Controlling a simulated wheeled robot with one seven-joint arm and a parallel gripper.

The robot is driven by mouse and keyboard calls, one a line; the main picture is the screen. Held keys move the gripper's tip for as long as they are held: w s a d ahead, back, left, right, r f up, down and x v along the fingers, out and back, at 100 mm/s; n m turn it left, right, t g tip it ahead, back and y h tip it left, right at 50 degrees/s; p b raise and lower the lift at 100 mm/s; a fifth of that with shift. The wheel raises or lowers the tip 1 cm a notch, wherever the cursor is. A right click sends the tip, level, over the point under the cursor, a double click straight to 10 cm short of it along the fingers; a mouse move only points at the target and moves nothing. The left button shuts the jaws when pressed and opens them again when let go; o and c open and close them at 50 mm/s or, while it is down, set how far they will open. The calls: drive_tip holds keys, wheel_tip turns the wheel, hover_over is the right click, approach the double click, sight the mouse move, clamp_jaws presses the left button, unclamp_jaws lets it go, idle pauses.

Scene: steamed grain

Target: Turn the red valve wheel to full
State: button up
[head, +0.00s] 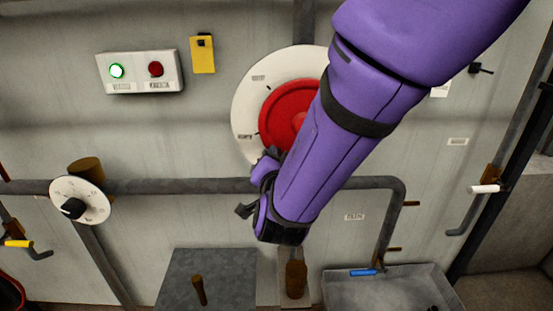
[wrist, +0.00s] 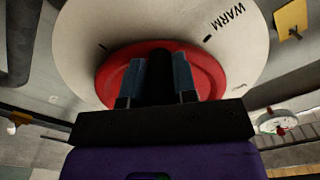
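The red valve wheel (head: 282,108) is mounted on a round white dial plate (head: 249,95) on the wall. My purple arm hides its right side in the head view. In the wrist view the wheel (wrist: 112,78) lies just beyond my gripper (wrist: 158,80), and the plate (wrist: 90,35) bears the word WARM and dark tick marks. My gripper's two fingers stand apart over the wheel, with a dark upright shape between them. I cannot tell whether that shape is part of the wheel or whether the fingers touch it. In the head view my gripper (head: 268,165) is at the wheel's lower edge.
A panel (head: 140,86) with a lit green button and a red one is at upper left, beside a yellow tag (head: 202,55). A grey pipe (head: 180,186) runs below the wheel. A small white dial (head: 92,203) is at left. A metal basin (head: 395,290) is at lower right.

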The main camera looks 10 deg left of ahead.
drive_tip(key=o, duration=0.4)
drive_tip(key=shift+w+d+f, duration=0.1)
drive_tip(key=v, duration=1.1)
